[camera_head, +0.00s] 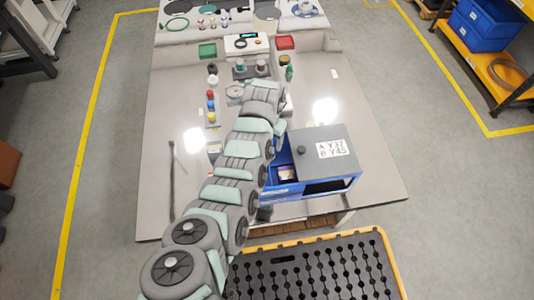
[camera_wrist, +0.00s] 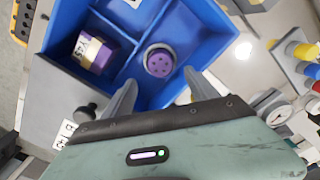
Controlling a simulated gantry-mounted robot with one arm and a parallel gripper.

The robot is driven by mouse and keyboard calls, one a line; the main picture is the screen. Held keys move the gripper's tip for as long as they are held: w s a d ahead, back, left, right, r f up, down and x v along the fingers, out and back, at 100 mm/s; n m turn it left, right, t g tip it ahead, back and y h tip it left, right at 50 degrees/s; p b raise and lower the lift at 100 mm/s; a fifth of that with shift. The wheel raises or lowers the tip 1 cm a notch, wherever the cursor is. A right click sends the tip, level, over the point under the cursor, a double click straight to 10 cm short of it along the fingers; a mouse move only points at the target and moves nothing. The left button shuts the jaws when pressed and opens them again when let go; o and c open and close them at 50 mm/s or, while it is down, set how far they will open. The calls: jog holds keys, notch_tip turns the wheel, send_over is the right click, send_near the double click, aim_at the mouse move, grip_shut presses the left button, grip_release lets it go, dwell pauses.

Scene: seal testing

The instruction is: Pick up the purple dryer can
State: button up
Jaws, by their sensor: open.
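In the wrist view, the purple dryer can (camera_wrist: 159,61) stands in a compartment of a blue divided box (camera_wrist: 188,12). Its round top with several dark holes faces the camera. My gripper (camera_wrist: 160,90) is open, with its two fingers apart below the can in the picture, one to each side. Nothing is between the fingertips, and I cannot tell how high they are above the box. In the head view, the blue box (camera_head: 284,172) is at the front right of the table, partly behind my arm. The purple can is hidden there.
A purple and cream labelled block (camera_wrist: 95,53) sits in the neighbouring compartment. A grey lid (camera_head: 328,150) with a knob covers much of the box. A gauge (camera_wrist: 272,108) and coloured caps (camera_wrist: 300,50) are to the right in the wrist view. The table's left front (camera_head: 160,215) is mostly clear.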

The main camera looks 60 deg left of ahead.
jog(key=f, duration=0.2)
jog(key=s+f, duration=0.1)
jog(key=shift+d+f, duration=0.15)
jog(key=shift+f, duration=0.25)
jog(key=shift+f+b, duration=0.3)
jog(key=shift+f, duration=0.3)
jog(key=shift+w, duration=0.1)
grip_shut()
